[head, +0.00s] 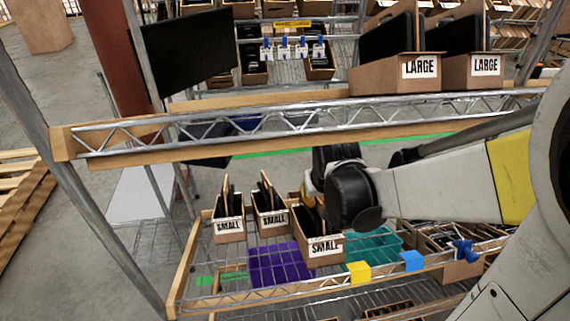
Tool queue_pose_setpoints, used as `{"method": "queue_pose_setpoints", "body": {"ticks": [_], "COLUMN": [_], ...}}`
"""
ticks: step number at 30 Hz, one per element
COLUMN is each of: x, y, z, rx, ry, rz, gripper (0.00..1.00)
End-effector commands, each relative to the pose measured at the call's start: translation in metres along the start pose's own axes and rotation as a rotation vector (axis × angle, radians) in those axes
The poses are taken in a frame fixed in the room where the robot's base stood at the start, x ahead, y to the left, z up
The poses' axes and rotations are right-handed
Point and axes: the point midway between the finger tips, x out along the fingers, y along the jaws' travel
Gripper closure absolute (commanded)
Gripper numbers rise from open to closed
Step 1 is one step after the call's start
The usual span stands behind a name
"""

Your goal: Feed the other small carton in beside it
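Three brown cartons labelled SMALL are on the lower wire shelf. The left small carton (229,227) and the middle small carton (272,220) stand side by side, with dark and tan items sticking up. The right small carton (325,247) is nearer the front, between the purple area and the teal bin. My gripper (314,190) is at the back top of this right carton. My dark wrist covers much of the gripper, so its fingers and any hold on the carton are unclear.
A purple area (277,267) lies in front of the left and middle cartons. Yellow (358,272) and blue (411,261) blocks sit on the front rail. The upper shelf beam (300,115) crosses above, carrying LARGE cartons (405,72).

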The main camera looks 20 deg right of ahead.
Motion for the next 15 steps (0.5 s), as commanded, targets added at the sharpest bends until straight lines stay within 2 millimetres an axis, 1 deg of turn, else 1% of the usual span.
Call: {"method": "queue_pose_setpoints", "body": {"ticks": [10,12,13,15], "x": [-0.0003,-0.0003,-0.0003,-0.0002], "y": [0.0000,0.0000,0.0000,0.0000], "z": [-0.0003,-0.0003,-0.0003,-0.0002], "rx": [0.000,0.000,0.000,0.000], "ry": [0.000,0.000,0.000,0.000], "rz": [0.000,0.000,0.000,0.000], "gripper": [1.00,0.76,0.69,0.69]}}
